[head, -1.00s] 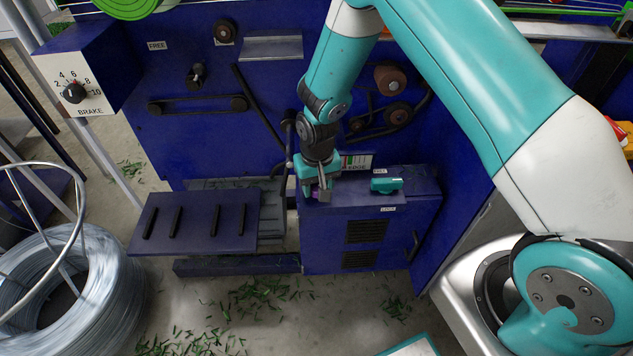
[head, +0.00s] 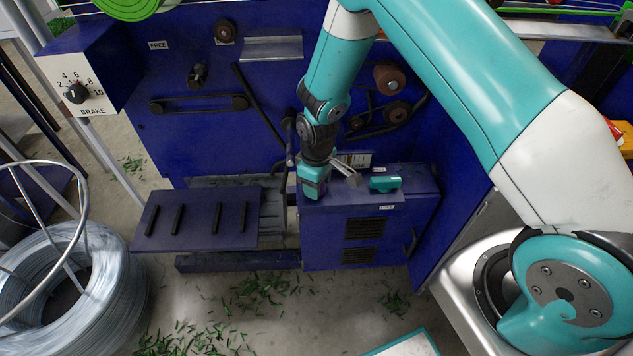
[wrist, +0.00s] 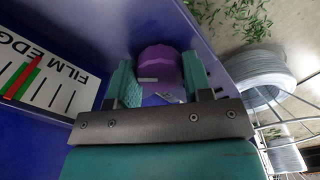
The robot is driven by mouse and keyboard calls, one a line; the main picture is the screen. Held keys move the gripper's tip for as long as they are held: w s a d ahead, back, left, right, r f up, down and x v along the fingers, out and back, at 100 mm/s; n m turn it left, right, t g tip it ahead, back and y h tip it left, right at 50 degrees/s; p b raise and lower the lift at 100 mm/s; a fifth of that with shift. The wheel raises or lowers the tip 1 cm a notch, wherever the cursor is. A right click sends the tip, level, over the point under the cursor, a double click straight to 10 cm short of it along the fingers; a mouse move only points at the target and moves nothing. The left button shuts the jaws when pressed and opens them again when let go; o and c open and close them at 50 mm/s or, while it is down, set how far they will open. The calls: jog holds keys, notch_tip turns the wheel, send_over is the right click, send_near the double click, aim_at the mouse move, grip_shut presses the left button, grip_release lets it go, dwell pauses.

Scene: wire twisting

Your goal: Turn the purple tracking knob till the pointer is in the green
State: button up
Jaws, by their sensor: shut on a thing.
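The purple tracking knob (wrist: 160,68) shows in the wrist view between the two teal jaws of my gripper (wrist: 159,82), which is shut on it. In the head view my gripper (head: 318,178) is over the top left of the blue cabinet and hides the knob. The film edge gauge (wrist: 42,78) is at the left of the wrist view, turned on its side. Its green band and a red line lie close together; I cannot tell exactly where the pointer sits against the green. In the head view the gauge (head: 358,158) is partly hidden.
A teal switch (head: 385,184) sits on the cabinet top (head: 420,182), right of my gripper. A slotted shelf (head: 195,218) sticks out at the left. A brake dial (head: 77,92) and a wire coil (head: 75,285) are farther left. Green clippings litter the floor.

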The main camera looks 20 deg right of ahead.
dwell(0.4)
jog(key=o, duration=0.9)
notch_tip(320, 180, up, 18)
jog(key=shift+f+p, duration=0.25)
jog(key=shift+p, duration=0.35)
jog(key=s+a+r+y+p, duration=0.1)
jog(key=s+a+r+p, duration=0.15)
jog(key=s+r, duration=0.4)
jog(key=s+a+r+y+p, duration=0.1)
jog(key=s+r+p, duration=0.25)
jog(key=r, duration=0.65)
jog(key=s+r+p, duration=0.1)
jog(key=s+r, duration=0.2)
jog(key=s, duration=0.2)
jog(key=s+a+r+y+p, duration=0.1)
jog(key=s+r, duration=0.2)
jog(key=s, duration=0.1)
jog(key=s+r+m+y, duration=0.1)
jog(key=s+r, duration=0.2)
jog(key=s, duration=0.2)
jog(key=shift+s+a+p, duration=0.15)
jog(key=shift+s+p, duration=0.2)
jog(key=shift+p, duration=0.05)
